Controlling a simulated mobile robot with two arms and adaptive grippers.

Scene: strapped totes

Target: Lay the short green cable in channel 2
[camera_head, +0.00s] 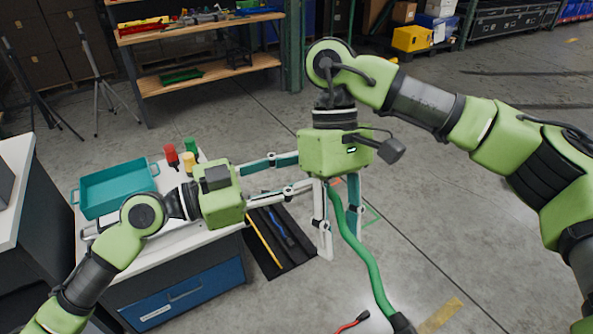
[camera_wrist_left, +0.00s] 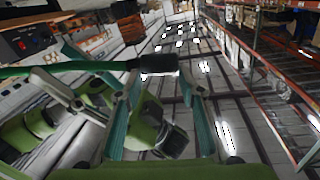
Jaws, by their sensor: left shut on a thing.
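The short green cable (camera_head: 370,270) hangs in a curve from between the two grippers to a dark connector (camera_head: 402,323) at the bottom of the head view. In the left wrist view the green cable (camera_wrist_left: 60,68) runs in from the left to a dark end (camera_wrist_left: 150,63) at my left fingertips. My left gripper (camera_head: 306,172) is shut on this end. Its tips are partly hidden behind the right gripper. My right gripper (camera_head: 341,247) points down with its fingers apart, the cable passing by or between them; which is unclear. I cannot make out channel 2.
A white-topped cabinet (camera_head: 204,238) at left carries a teal tray (camera_head: 115,188) and red, yellow and green pieces. A black mat (camera_head: 293,262) with yellow and blue strips lies to its right. A red cable (camera_head: 352,322) shows at the bottom edge. Shelving stands behind; floor at right is clear.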

